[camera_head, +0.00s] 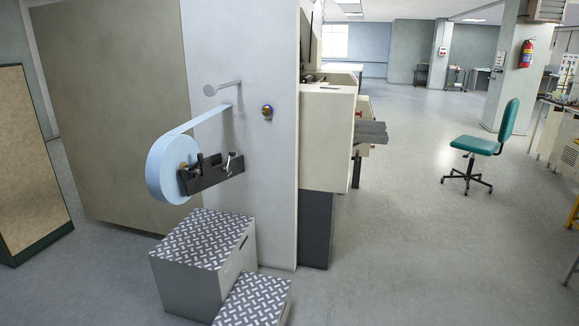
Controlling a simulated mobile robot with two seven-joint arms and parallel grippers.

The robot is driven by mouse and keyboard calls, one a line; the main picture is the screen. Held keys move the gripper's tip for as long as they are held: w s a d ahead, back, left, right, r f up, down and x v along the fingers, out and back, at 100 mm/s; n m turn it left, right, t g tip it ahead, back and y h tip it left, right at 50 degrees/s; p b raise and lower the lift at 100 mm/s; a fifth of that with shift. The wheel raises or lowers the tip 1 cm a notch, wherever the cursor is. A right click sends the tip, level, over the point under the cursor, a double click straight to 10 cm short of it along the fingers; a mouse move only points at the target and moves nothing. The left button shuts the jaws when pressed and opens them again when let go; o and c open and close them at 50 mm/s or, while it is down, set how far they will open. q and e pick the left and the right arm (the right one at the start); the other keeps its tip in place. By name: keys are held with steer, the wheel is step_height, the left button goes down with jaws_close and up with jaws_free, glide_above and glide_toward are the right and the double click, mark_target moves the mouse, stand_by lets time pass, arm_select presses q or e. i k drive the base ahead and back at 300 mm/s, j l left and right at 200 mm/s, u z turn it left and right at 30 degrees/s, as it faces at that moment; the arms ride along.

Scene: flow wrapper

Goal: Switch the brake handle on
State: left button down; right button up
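The brake handle (229,160) is a small metal lever on the right part of a dark bracket (215,176). The bracket is fixed to the grey end panel of the flow wrapper (262,50). The handle looks roughly upright with a slight tilt; its exact setting is too small to tell. A pale blue film roll (163,170) sits at the bracket's left end. Its film runs up to the right toward a round bar (222,88) on the panel. Neither of my grippers is in view.
Metal tread-plate steps (203,238) stand on the floor below the bracket, with a lower step (256,300) in front. A round knob (267,112) is on the panel. A green chair (484,145) stands at the right. The floor between machine and chair is clear.

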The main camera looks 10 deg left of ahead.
mark_target(224, 169)
steer(key=i+l+u, duration=0.1)
steer(key=i+u, duration=0.25)
steer(key=i+l+u, duration=0.2)
steer(key=i+u, duration=0.2)
steer(key=i+l, duration=0.55)
steer(key=i, duration=0.15)
steer(key=i+l, duration=1.1)
steer(key=i, duration=0.25)
steer(key=i+l+z, duration=0.1)
steer(key=i+l, duration=0.45)
steer(key=i, duration=0.1)
